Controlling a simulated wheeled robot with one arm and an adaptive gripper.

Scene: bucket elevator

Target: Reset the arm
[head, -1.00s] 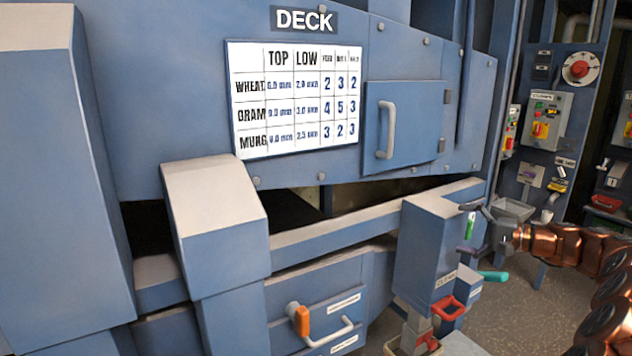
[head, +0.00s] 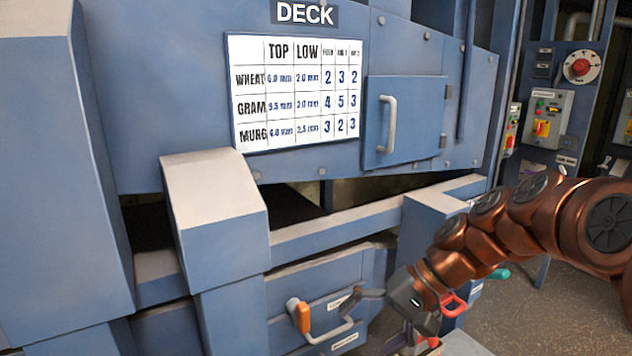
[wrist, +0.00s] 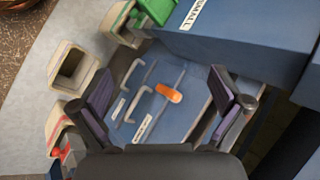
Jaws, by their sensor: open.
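My copper-coloured arm reaches in from the right in the head view. My gripper (head: 368,318) hangs at its end, low in front of the blue machine, with its fingers spread and nothing seen between them. The wrist view shows both dark, purple-padded fingers (wrist: 160,78) wide apart. Between and beyond them is a blue drawer-like panel with a bar handle (head: 335,336) and an orange-tipped lever (head: 302,316). The orange lever also shows in the wrist view (wrist: 169,93). The gripper looks apart from both, though the exact gap is hard to tell.
The DECK panel carries a settings chart (head: 296,92) and a handled door (head: 404,120). A red-handled part (head: 454,305) sits close under my arm. Pale open-topped spouts (wrist: 75,72) stand beside the panel in the wrist view. A control panel with a red dial (head: 580,67) is at the back right.

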